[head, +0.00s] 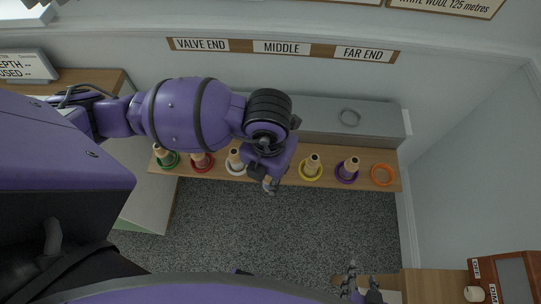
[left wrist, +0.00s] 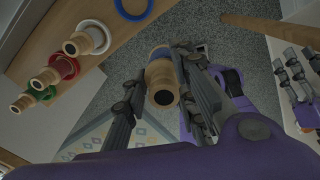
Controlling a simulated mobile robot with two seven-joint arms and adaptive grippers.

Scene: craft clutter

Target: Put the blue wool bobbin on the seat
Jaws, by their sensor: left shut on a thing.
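The blue wool bobbin (left wrist: 160,73) is between the fingers of my left gripper (left wrist: 160,88) in the left wrist view, its pale wooden end with a dark hole facing the camera. That gripper is shut on it. In the head view my left gripper (head: 269,184) is over the front edge of the wooden shelf; I cannot make out the bobbin there. An empty blue ring (left wrist: 133,8) lies on the shelf at the top of the left wrist view, apart from the bobbin. My right gripper (head: 361,288) is low in the head view, its fingers apart, with nothing visible between them.
The shelf (head: 220,176) carries green (head: 167,160), red (head: 202,162), white (head: 236,163), yellow (head: 311,169) and purple (head: 347,171) ringed bobbins. An empty orange ring (head: 384,175) lies at its right end. A grey ledge (head: 330,118) stands behind. Carpet (head: 310,235) lies in front.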

